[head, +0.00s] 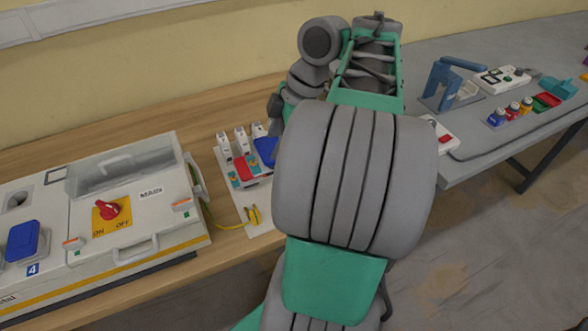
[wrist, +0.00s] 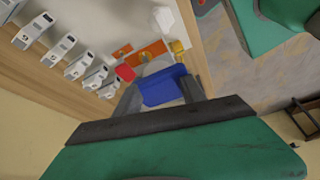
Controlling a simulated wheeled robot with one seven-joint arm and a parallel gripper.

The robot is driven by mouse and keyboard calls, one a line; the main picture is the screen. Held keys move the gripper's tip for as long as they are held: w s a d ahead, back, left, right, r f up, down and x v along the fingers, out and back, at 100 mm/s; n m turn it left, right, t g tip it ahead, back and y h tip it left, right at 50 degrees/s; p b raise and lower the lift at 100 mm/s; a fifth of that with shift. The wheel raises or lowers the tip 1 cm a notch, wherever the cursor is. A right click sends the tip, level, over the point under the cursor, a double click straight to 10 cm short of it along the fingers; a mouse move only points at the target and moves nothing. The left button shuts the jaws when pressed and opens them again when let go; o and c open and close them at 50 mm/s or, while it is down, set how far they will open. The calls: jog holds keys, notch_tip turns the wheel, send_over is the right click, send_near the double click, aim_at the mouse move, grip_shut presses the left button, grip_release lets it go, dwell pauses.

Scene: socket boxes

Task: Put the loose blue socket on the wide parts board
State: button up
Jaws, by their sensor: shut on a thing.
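The blue socket (wrist: 163,88) is between the two fingers of my gripper (wrist: 160,94) in the wrist view, and the gripper is shut on it. In the head view the blue socket (head: 265,150) shows at the left edge of my arm, over the far right part of a white parts board (head: 240,204). My fingertips are hidden behind my arm there. The board carries several white breakers (head: 241,138) and a red piece (head: 243,169). I cannot tell whether the socket touches the board.
A large switch box (head: 140,215) with a red knob stands left of the board. A yellow-green cable (head: 229,226) lies at the board's front. A grey table (head: 480,165) at the right holds a blue stand (head: 447,82) and several coloured parts. My arm hides the middle.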

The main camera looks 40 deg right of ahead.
jog(key=shift+d+f, duration=0.25)
jog(key=shift+d, duration=0.2)
jog(key=w+d+f, duration=0.2)
jog(key=d+f, duration=0.1)
jog(key=w+d+f+b, duration=0.1)
jog(key=w+d+f, duration=0.1)
jog(key=d+f, duration=0.1)
jog(key=w+d+f+b, duration=0.1)
jog(key=w+d+f, duration=0.1)
jog(key=d, duration=0.3)
jog(key=shift+w+f, duration=0.4)
jog(key=shift+f, duration=0.4)
jog(key=shift+d+f+b, duration=0.1)
jog(key=shift+f+b, duration=0.45)
jog(key=shift+f, duration=0.85)
jog(key=shift+f, duration=0.2)
jog(key=o, duration=1.5)
jog(key=shift+r, duration=0.1)
